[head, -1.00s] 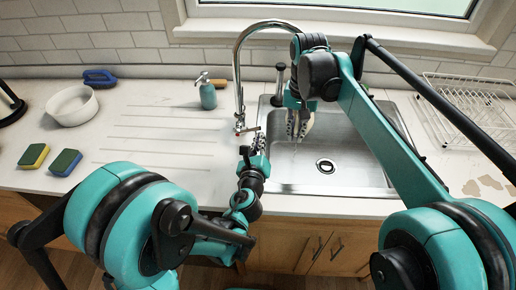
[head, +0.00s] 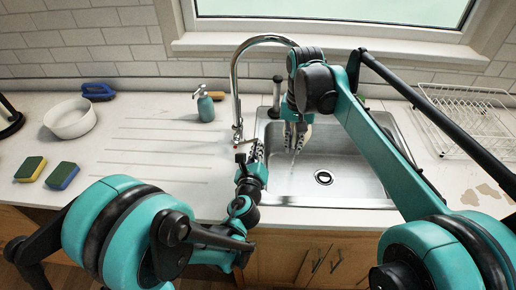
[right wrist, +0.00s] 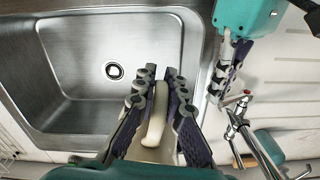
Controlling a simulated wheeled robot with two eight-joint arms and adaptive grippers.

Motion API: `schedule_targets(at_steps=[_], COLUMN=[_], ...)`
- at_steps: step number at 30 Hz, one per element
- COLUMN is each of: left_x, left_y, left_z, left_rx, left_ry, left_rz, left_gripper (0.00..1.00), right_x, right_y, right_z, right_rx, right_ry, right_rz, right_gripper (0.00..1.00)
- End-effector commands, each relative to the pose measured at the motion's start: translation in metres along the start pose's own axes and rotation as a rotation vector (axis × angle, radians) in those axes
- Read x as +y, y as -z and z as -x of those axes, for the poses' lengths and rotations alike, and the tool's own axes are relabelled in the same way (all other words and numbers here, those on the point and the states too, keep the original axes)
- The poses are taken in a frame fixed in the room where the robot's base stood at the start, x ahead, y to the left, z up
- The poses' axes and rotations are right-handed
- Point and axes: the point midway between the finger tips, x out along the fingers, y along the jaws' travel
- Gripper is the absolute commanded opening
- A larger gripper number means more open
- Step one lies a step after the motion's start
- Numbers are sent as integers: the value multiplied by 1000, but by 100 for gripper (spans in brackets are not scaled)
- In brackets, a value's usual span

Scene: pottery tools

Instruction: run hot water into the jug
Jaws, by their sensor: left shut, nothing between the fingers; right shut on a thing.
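My right gripper (head: 295,136) is over the sink, shut on a cream piece (right wrist: 158,115) that looks like the jug's handle. The jug's body is hidden from both views. The chrome tap (head: 236,90) arches up from the counter behind the sink's left side. Its lever with a red mark (right wrist: 243,98) shows in the right wrist view. My left gripper (head: 256,150) is shut and empty, beside the lever at the sink's left edge. It also shows in the right wrist view (right wrist: 218,82), close to the lever; contact is unclear. I cannot tell whether water runs.
The steel sink (head: 350,175) looks empty around its drain. A teal soap bottle (head: 205,105) stands left of the tap. A white bowl (head: 70,118), two sponges (head: 62,176) and a blue brush (head: 98,91) are at left. A wire rack (head: 470,125) stands at right.

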Motion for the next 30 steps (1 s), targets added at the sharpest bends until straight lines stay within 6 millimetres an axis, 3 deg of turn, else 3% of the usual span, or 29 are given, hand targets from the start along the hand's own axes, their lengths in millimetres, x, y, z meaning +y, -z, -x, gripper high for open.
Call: schedule_targets(at_steps=[11, 20, 30], left_x=[-2, -1, 8], left_y=[-12, -34, -57], left_z=[2, 5, 8], left_rx=[0, -1, -2], left_ry=[20, 26, 66], left_rz=[144, 190, 481], left_gripper=[0, 0, 0], right_x=[0, 0, 0], right_y=[0, 0, 0], right_z=[0, 0, 0], right_rx=[0, 0, 0], right_ry=[0, 0, 0], right_rz=[0, 0, 0], right_gripper=[0, 0, 0])
